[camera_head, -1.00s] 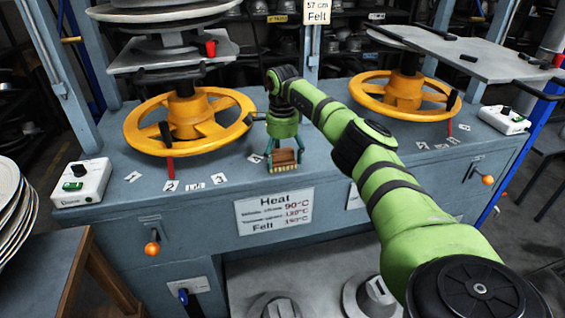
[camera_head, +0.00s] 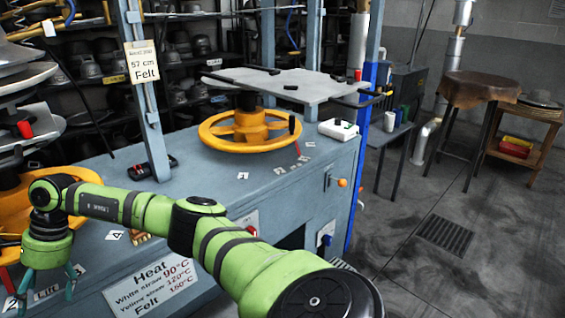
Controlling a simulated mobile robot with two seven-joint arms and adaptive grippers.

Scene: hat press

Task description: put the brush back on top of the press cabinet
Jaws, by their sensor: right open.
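The press cabinet (camera_head: 215,185) is blue-grey, and its top runs from the lower left to the centre. The brush (camera_head: 140,238), a small brown block, appears to rest on the cabinet top near the front edge. It is mostly hidden behind my right arm. My right gripper (camera_head: 46,288), green with teal fingers, hangs at the lower left, to the left of the brush and apart from it. Its fingers are spread and nothing shows between them. My left gripper is not in view.
Yellow handwheels (camera_head: 250,130) stand on the cabinet, one partly behind my arm. A black object (camera_head: 152,167) lies by the post (camera_head: 150,110). A white control box (camera_head: 338,130) sits at the right corner. Open floor (camera_head: 420,260) and a cloth-covered stool (camera_head: 480,90) lie to the right.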

